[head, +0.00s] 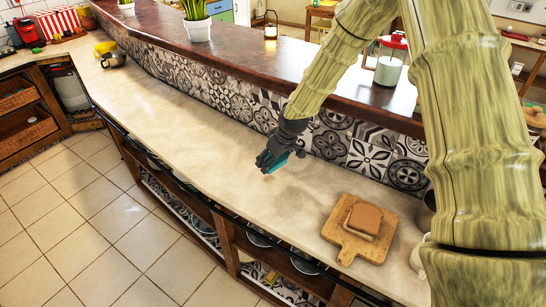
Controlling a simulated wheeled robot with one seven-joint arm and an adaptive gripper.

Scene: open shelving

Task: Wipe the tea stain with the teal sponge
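My gripper (270,160) is low over the beige counter (200,135), near the tiled wall. The teal sponge (275,166) shows between its dark fingers, which look shut on it. The fingers hide part of the sponge. I cannot tell whether the sponge touches the counter. A faint darker patch (292,194) lies on the counter just below and to the right of the gripper. I cannot tell whether it is the tea stain or a shadow.
A wooden cutting board (345,240) with bread (364,220) lies to the right of the gripper. Patterned tiles (240,100) rise behind the counter to a dark raised ledge (240,52). A metal pot (115,59) stands far left. The counter left of the gripper is clear.

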